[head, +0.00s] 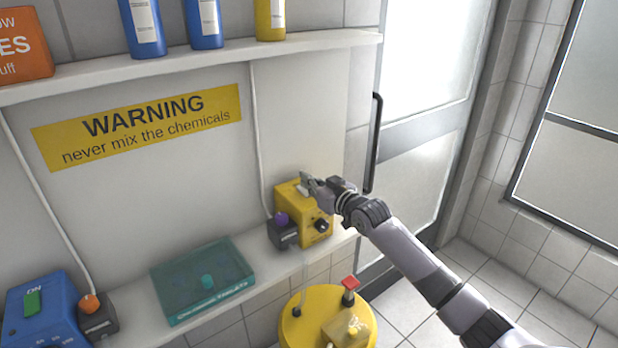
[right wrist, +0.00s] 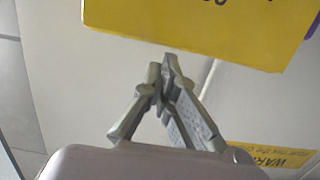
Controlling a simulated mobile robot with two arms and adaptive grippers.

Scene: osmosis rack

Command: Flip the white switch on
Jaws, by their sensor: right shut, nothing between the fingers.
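The yellow box (head: 314,229) stands at the right end of the lower shelf. The white switch (head: 302,189) is on its upper face, partly beside my fingers; I cannot tell its position for sure. My right gripper (head: 307,181) is at the top of the yellow box, its fingertips close to the white switch. I cannot tell if they touch it. In the right wrist view the fingers (right wrist: 165,66) are shut and empty, pointing at the yellow box (right wrist: 215,25); the switch does not show there. My left gripper is not in view.
A teal box (head: 203,281) lies on the lower shelf (head: 140,300), a blue box with a green switch (head: 33,303) at left. A yellow round container (head: 300,325) stands below. Bottles line the upper shelf.

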